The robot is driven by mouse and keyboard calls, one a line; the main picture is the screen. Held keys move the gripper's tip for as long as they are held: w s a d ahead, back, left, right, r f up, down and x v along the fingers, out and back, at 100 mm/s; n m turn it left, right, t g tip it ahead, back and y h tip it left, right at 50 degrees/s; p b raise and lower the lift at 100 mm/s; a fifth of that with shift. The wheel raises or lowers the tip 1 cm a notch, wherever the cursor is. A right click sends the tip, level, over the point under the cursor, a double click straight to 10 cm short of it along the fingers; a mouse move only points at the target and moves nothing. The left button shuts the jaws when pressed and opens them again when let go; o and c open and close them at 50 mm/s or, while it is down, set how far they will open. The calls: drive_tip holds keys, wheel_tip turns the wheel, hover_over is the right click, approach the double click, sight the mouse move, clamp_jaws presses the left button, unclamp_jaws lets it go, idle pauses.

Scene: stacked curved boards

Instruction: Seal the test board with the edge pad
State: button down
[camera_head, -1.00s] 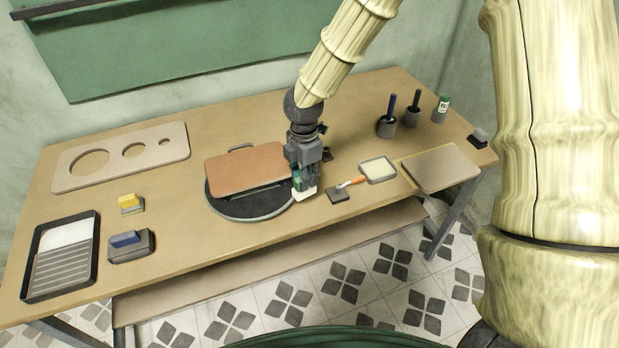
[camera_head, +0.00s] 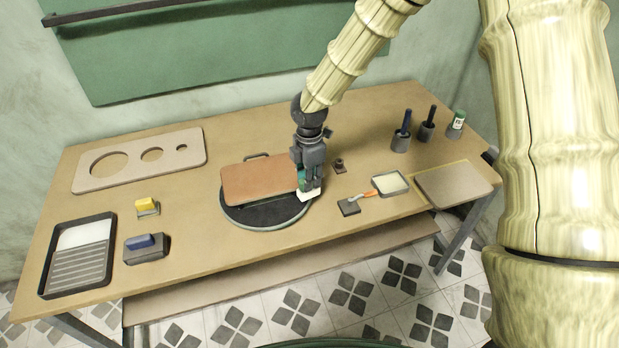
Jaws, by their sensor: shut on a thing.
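A reddish-brown board (camera_head: 258,182) lies on a round black turntable (camera_head: 265,216), with a dark handle (camera_head: 256,155) at its back edge. My gripper (camera_head: 309,184) is at the board's right end and is shut on a pad with a white face and a green body (camera_head: 309,194). The pad is at the board's right edge, over the turntable's right rim. I cannot tell whether it touches the edge. The gripper hides part of that end.
To the right are a dark block (camera_head: 349,207), an orange-handled brush (camera_head: 369,194), a shallow tray (camera_head: 390,183) and a beige panel (camera_head: 454,184). Cups (camera_head: 401,142) stand behind. To the left are a ribbed tray (camera_head: 78,257), a blue-topped block (camera_head: 146,247) and a yellow-topped block (camera_head: 147,207).

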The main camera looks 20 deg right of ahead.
drive_tip(key=shift+w+a, duration=0.1)
drive_tip(key=shift+w, duration=0.4)
drive_tip(key=shift+a, duration=0.1)
idle(0.3)
drive_tip(key=shift+a+p, duration=0.35)
drive_tip(key=shift+a, duration=0.3)
drive_tip(key=shift+a+m, duration=1.1)
drive_tip(key=shift+a, duration=0.1)
drive_tip(key=shift+a, duration=0.95)
